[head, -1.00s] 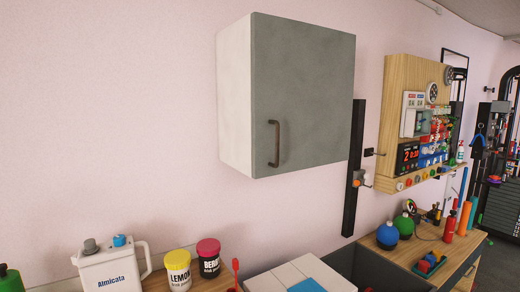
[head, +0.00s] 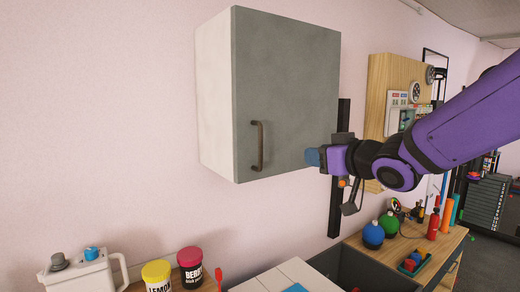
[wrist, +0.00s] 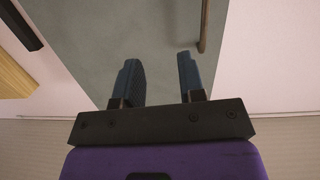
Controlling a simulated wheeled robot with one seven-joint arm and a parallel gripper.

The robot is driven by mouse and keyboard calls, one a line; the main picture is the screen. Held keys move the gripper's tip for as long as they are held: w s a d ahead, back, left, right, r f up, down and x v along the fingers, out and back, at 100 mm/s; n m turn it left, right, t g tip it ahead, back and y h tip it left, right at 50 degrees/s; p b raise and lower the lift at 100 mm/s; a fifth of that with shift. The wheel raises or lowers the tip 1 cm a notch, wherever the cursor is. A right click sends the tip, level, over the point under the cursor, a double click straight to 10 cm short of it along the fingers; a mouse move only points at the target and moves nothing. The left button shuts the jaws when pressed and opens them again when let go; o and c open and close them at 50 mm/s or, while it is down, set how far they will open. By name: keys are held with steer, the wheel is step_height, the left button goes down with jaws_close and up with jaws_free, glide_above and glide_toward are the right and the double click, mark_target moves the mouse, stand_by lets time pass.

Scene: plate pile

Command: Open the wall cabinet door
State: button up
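The wall cabinet (head: 216,100) hangs on the pink wall, with a white side and a grey door (head: 290,85). The door looks shut. Its dark brown bar handle (head: 257,146) stands upright at the lower left of the door. My gripper (head: 313,157) is in front of the door's lower right part, to the right of the handle and apart from it. In the wrist view, my gripper (wrist: 158,80) has its two blue-grey fingers spread with nothing between them. The handle (wrist: 203,27) shows there beyond the right finger, against the grey door (wrist: 130,30).
Below stand a white jug (head: 80,275), a yellow-lidded jar (head: 157,273) and a red-lidded jar (head: 190,265). A dark bin (head: 370,275) and green and blue round bottles are on the workbench. A wooden tool board (head: 383,90) hangs right of the cabinet.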

mark_target(262, 149)
steer(key=w+a+y, duration=0.1)
steer(key=w+a, duration=0.1)
steer(key=a, duration=0.2)
steer(key=w+a+n+y, duration=0.1)
steer(key=w+a+y, duration=0.1)
steer(key=w+a, duration=0.1)
steer(key=w+a+n+g+y, duration=0.1)
steer(key=w+a, duration=0.2)
steer(key=a, duration=0.3)
steer(key=shift+f, duration=0.1)
jaws_close()
